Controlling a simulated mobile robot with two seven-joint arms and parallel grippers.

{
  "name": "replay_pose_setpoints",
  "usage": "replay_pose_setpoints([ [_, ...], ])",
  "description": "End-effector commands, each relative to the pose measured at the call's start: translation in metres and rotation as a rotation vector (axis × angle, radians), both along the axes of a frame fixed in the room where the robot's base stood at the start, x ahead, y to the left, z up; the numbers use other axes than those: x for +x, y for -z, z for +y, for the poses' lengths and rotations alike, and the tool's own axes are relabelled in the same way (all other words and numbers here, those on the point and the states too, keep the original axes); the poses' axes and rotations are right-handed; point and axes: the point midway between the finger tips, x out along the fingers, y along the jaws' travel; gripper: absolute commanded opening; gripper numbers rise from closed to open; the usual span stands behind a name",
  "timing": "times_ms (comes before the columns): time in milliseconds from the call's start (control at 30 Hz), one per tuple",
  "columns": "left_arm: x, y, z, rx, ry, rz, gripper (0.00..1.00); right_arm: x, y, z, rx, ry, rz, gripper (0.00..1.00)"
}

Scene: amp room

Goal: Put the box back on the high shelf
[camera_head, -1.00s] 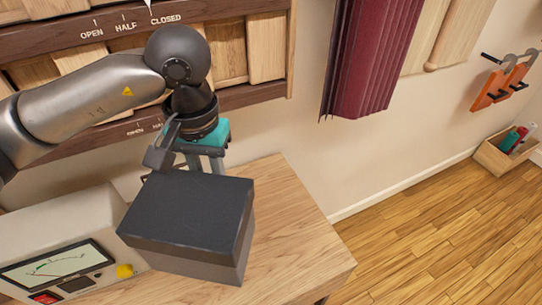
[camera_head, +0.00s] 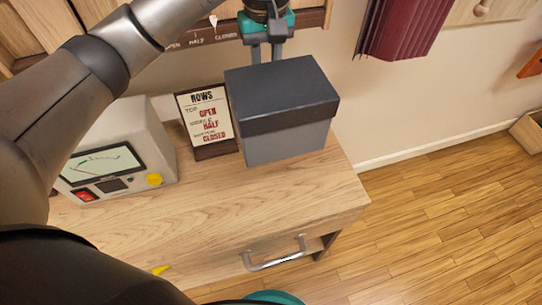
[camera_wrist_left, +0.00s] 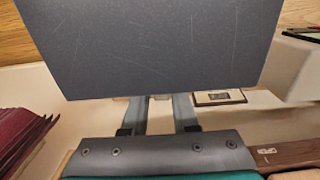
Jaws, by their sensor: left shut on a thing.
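The box (camera_head: 282,110) is grey with a darker lid and hangs upright in front of the wall, over the back right of the wooden desk. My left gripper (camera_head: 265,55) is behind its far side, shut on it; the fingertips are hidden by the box. In the left wrist view the box (camera_wrist_left: 150,45) fills the upper middle, with the gripper's two fingers (camera_wrist_left: 158,108) reaching to its edge. The high shelf cannot be made out for certain in these views.
A sign headed ROWS (camera_head: 206,118) stands beside the box. A meter unit (camera_head: 115,150) is on the desk (camera_head: 200,215) at left. A drawer handle (camera_head: 275,257) faces me. A maroon curtain (camera_head: 400,28) hangs at right. The floor (camera_head: 440,210) is clear.

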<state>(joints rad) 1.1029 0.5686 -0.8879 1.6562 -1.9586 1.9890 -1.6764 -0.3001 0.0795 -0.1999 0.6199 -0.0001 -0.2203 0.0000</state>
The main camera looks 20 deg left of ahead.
Motion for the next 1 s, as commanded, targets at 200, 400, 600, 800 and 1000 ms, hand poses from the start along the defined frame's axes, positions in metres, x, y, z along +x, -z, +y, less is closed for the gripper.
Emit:
replay_pose_setpoints([
  [200, -0.002, 0.06, -0.001, -0.003, 0.001, 0.006, 0.0, 0.0, 0.007, 0.0, 0.0, 0.0, 0.0, 0.59],
  [400, -0.001, 0.109, -0.001, -0.003, 0.001, 0.004, 0.0, 0.0, 0.012, 0.0, 0.0, 0.0, 0.0, 0.59],
  [600, 0.0, 0.135, -0.001, -0.002, 0.003, 0.0, 0.0, 0.0, 0.014, 0.0, 0.0, 0.0, 0.0, 0.59],
  [800, -0.001, 0.149, -0.001, -0.003, 0.003, 0.001, 0.0, 0.0, 0.016, 0.0, 0.0, 0.0, -0.001, 0.59],
  [1000, -0.001, 0.178, -0.001, -0.004, 0.002, 0.002, 0.0, 0.0, 0.02, 0.0, 0.0, 0.0, -0.001, 0.59],
])
